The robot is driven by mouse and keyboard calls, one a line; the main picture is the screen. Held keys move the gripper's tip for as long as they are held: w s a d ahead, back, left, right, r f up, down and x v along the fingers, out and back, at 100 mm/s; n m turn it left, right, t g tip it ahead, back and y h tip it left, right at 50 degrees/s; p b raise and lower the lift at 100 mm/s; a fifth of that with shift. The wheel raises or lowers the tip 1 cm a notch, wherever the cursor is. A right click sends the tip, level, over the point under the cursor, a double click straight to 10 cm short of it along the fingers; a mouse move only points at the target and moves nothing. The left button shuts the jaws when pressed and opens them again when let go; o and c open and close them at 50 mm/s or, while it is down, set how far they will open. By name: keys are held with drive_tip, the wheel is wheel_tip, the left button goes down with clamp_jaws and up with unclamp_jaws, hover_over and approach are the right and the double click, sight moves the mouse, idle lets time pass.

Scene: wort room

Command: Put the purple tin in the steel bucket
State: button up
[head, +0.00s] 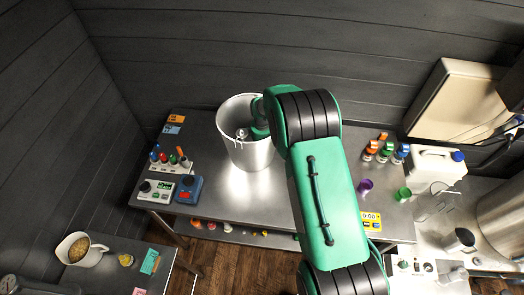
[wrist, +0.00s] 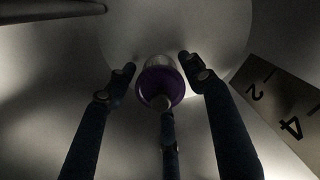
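The steel bucket (head: 250,158) stands upright at the back middle of the metal table, its mouth facing up. My arm reaches into its mouth from the right, and my gripper is mostly hidden there in the head view. In the wrist view, my gripper (wrist: 157,66) has its dark fingers spread around a small purple tin (wrist: 153,90) with a pale silvery far part. Narrow gaps show between the side fingers and the tin; the lower finger overlaps its near side. Grey metal and scale marks surround them. Whether the tin rests on the bucket's floor is unclear.
A purple cup (head: 365,186) and a green cup (head: 404,194) stand on the table's right. A blue scale (head: 188,189) and a rack of coloured bottles stand left of the bucket. A white jug (head: 437,163) is at right.

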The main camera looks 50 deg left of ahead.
drive_tip(key=shift+r, duration=0.15)
drive_tip(key=shift+r+b, duration=0.75)
drive_tip(key=shift+r, duration=5.25)
drive_tip(key=shift+r, duration=0.1)
